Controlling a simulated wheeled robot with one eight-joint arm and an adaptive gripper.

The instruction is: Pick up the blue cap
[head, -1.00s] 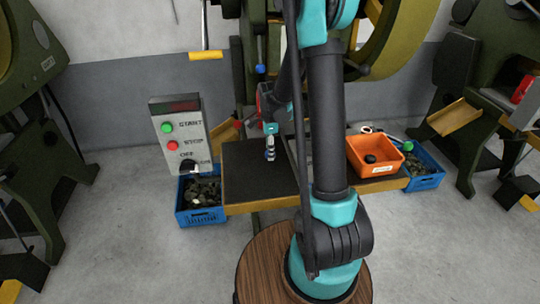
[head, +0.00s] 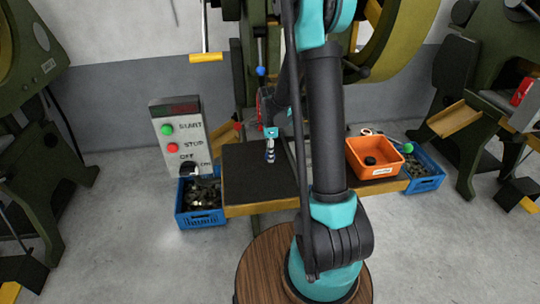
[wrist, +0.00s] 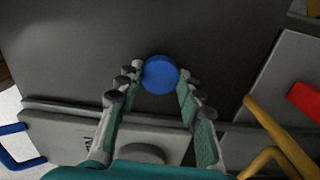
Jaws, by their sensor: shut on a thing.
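The blue cap (wrist: 161,74) is a round blue disc seen from above in the wrist view, over the dark table top (wrist: 60,55). My gripper (wrist: 160,77) has one finger on each side of the cap, with the fingertips against its edges. It is shut on the cap. In the head view my gripper (head: 270,157) points down over the dark table top (head: 240,185). The cap is too small there to make out clearly. I cannot tell whether the cap touches the table.
An orange bin (head: 357,155) with a dark piece inside stands on the table's right. Blue crates of parts stand at the left (head: 187,217) and right (head: 433,180). A control box (head: 180,136) stands at the back left. The dark table top around my gripper is clear.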

